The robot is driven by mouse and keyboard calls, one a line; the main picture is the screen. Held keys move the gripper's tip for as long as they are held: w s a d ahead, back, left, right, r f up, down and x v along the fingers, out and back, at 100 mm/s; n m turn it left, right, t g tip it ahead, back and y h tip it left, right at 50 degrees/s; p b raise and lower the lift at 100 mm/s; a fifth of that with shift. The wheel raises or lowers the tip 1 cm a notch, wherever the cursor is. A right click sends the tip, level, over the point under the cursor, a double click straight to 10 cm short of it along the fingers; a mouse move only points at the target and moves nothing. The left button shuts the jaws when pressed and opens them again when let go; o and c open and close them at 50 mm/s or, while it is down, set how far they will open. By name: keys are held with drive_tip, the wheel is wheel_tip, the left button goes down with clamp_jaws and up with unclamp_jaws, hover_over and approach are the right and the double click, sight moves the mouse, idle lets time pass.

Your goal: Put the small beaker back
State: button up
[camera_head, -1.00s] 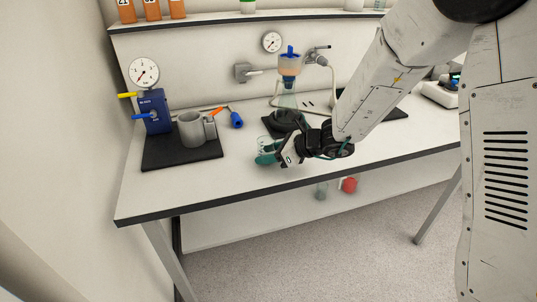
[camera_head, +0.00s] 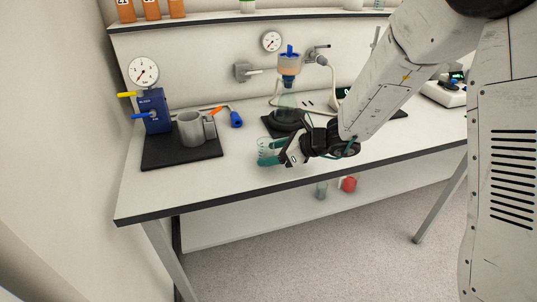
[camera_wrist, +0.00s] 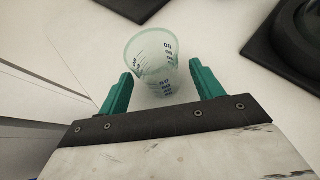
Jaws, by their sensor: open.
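The small beaker (camera_wrist: 152,62) is clear with dark blue markings and stands upright on the white bench. In the wrist view it is between and just beyond the green fingertips of my gripper (camera_wrist: 160,80), with a gap on each side. In the head view my gripper (camera_head: 270,151) is low over the bench near its front edge, open, and the beaker (camera_head: 264,146) shows faintly at the fingers, partly hidden by them.
A black mat (camera_head: 160,157) at the left holds a grey mug-like vessel (camera_head: 192,130) and a blue gauge unit (camera_head: 155,112). A filter flask (camera_head: 288,98) stands behind my gripper. Orange bottles (camera_head: 151,9) stand on the shelf (camera_head: 215,21). The front-left bench is clear.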

drive_tip(key=v, duration=1)
drive_tip(key=shift+d+r, duration=0.15)
drive_tip(key=shift+d, duration=0.05)
drive_tip(key=s+d+r+n+g+h, duration=0.1)
drive_tip(key=s+r+n+g, duration=0.1)
drive_tip(key=s+r+n, duration=0.35)
drive_tip(key=s+r+n+g+h, duration=0.1)
drive_tip(key=s+r+n+g, duration=0.15)
drive_tip(key=s+n, duration=0.6)
drive_tip(key=s+d+r+n+h, duration=0.3)
drive_tip(key=s+d+n+h, duration=0.5)
drive_tip(key=s+d, duration=0.6)
drive_tip(key=s+t+h, duration=0.1)
drive_tip(key=s, duration=0.1)
drive_tip(key=shift+s+n, duration=0.4)
